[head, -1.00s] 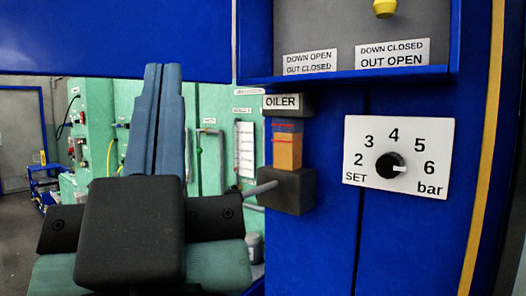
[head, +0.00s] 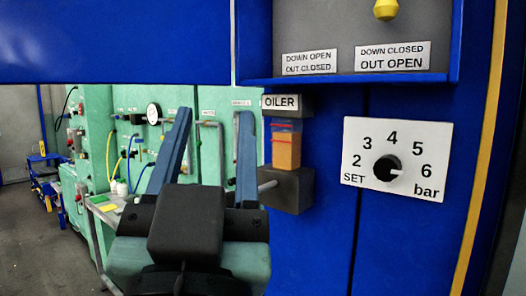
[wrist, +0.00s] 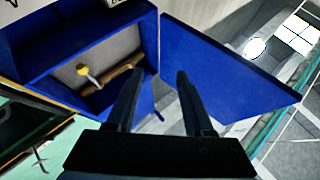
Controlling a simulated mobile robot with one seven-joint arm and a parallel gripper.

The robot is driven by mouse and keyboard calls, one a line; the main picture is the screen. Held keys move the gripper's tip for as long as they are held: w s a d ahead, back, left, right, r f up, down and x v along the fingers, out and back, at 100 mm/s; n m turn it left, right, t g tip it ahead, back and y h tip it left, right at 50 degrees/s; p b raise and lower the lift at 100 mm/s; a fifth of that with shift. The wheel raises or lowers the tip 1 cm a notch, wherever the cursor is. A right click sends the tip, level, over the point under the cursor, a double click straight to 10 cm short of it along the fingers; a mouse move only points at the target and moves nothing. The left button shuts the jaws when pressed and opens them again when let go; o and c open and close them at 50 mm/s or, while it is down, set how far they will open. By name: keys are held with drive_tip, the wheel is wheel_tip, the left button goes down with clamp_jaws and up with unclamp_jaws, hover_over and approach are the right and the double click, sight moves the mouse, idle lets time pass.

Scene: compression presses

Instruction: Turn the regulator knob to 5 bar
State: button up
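The regulator knob (head: 388,168) is small, round and black, on a white dial plate (head: 355,142) on the blue press front at the right of the head view. The plate is marked SET, 2 to 6 and bar. The knob's white mark points right and slightly down, close to the 6. My gripper (head: 215,112) is left of the dial, beyond the oiler in the picture, with its two blue fingers apart and nothing between them. It is also open and empty in the wrist view (wrist: 159,72), where the dial is not visible.
The oiler (head: 286,165) juts from the blue panel between my gripper and the dial. A yellow lever knob (head: 386,9) hangs above the dial. The wrist view shows an open blue cabinet (wrist: 60,58) and a blue door-like panel (wrist: 225,72). Green equipment stands at left.

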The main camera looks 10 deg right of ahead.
drive_tip(key=shift+o, duration=1.1)
drive_tip(key=w+d+f+m+g+h+p, duration=0.2)
drive_tip(key=d+m+g+h+p, duration=0.1)
drive_tip(key=d+m+g+h, duration=0.1)
drive_tip(key=shift+d+m+g+h, duration=0.3)
drive_tip(key=shift+d+g+h, duration=0.35)
drive_tip(key=shift+d, duration=0.3)
drive_tip(key=m+g+h+p, duration=0.4)
drive_tip(key=m+g, duration=0.1)
drive_tip(key=g, duration=0.3)
approach(384, 172)
drive_tip(key=p+x, duration=0.2)
drive_tip(key=x, duration=0.2)
drive_tip(key=p+x, duration=0.2)
drive_tip(key=x, duration=0.2)
drive_tip(key=shift+d+r, duration=0.15)
drive_tip(key=shift+r, duration=0.05)
drive_tip(key=shift+w+d+f+p, duration=0.15)
drive_tip(key=shift+w+d+p, duration=0.2)
drive_tip(key=shift+w+d, duration=0.1)
drive_tip(key=shift+s, duration=0.1)
clamp_jaws()
